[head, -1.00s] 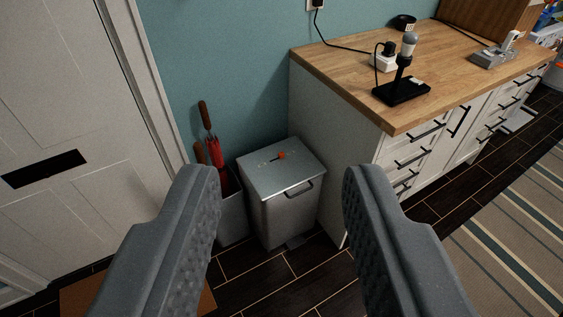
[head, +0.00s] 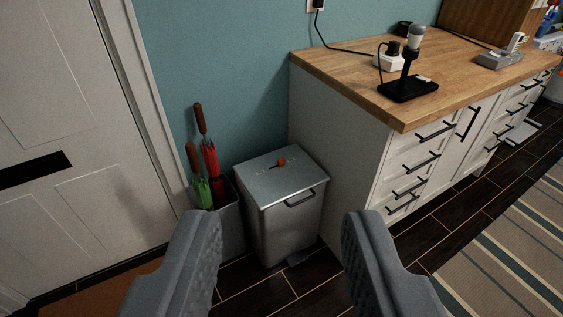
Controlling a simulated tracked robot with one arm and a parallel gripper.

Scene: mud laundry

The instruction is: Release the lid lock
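A grey metal bin (head: 282,222) stands on the floor between an umbrella holder and a white cabinet. Its flat lid (head: 265,183) is closed, with a dark handle (head: 300,198) on the front edge. On top of the lid is a small lock slider with a red-orange knob (head: 281,162), near the middle towards the back. Small marks beside it are too tiny to read. My gripper (head: 281,222) is open and empty, with its two grey fingers wide apart in the foreground. The fingers are apart from the bin, which shows between and beyond them.
The umbrella holder (head: 232,230) with red and green umbrellas stands close at the bin's left. The cabinet (head: 345,150) with a wooden worktop (head: 445,75) stands close at its right. A white door (head: 80,180) is at the left. Tiled floor (head: 255,300) is clear in front.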

